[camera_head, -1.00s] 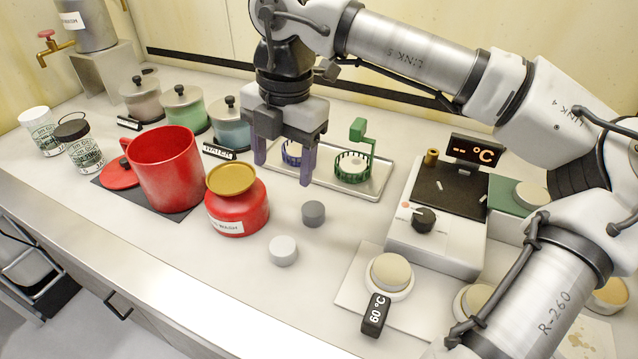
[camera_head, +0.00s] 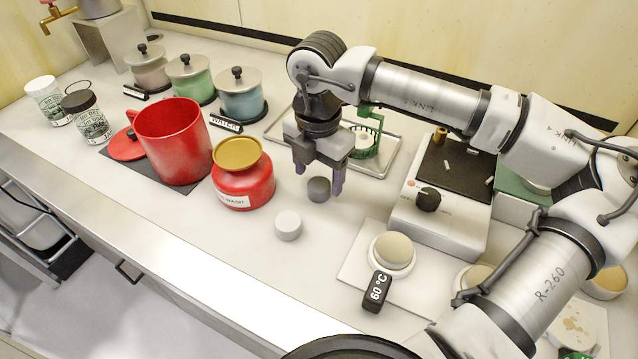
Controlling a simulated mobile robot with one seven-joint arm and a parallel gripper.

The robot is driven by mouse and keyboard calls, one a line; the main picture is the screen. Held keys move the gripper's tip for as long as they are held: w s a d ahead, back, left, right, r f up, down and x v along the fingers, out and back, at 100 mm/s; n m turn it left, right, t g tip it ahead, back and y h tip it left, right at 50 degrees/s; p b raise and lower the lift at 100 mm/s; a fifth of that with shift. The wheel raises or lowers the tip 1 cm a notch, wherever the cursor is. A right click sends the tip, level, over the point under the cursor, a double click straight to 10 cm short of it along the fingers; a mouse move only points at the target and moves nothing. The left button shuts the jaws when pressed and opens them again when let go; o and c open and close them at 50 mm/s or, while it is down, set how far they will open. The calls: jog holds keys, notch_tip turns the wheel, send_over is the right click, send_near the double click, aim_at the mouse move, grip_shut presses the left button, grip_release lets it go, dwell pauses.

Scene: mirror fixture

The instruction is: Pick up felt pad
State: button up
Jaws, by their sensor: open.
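A small dark grey round block (camera_head: 318,190) sits on the white counter, and a light grey one (camera_head: 288,225) sits in front of it, a little to the left. Either could be the felt pad; no label tells which. My gripper (camera_head: 319,178) points down with its purple fingers apart, and is empty. The dark grey block shows between the fingertips, low down. I cannot tell whether the fingers touch it or hang just behind or above it.
The red jar with a gold lid (camera_head: 240,185) and red mug (camera_head: 173,140) stand left. The metal tray (camera_head: 376,168) with a green basket lies behind. The hotplate (camera_head: 436,215) and 60 °C block (camera_head: 377,291) stand right.

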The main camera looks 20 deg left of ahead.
aim_at(320, 183)
jog(key=shift+w+f, duration=0.1)
jog(key=shift+f, duration=1.35)
jog(key=shift+d, duration=0.1)
jog(key=shift+c, duration=0.5)
jog(key=c, duration=1)
jog(key=shift+r, duration=0.2)
jog(key=shift+c, duration=0.2)
notch_tip(320, 183, up, 20)
jog(key=b, duration=0.2)
jog(key=shift+f, duration=0.15)
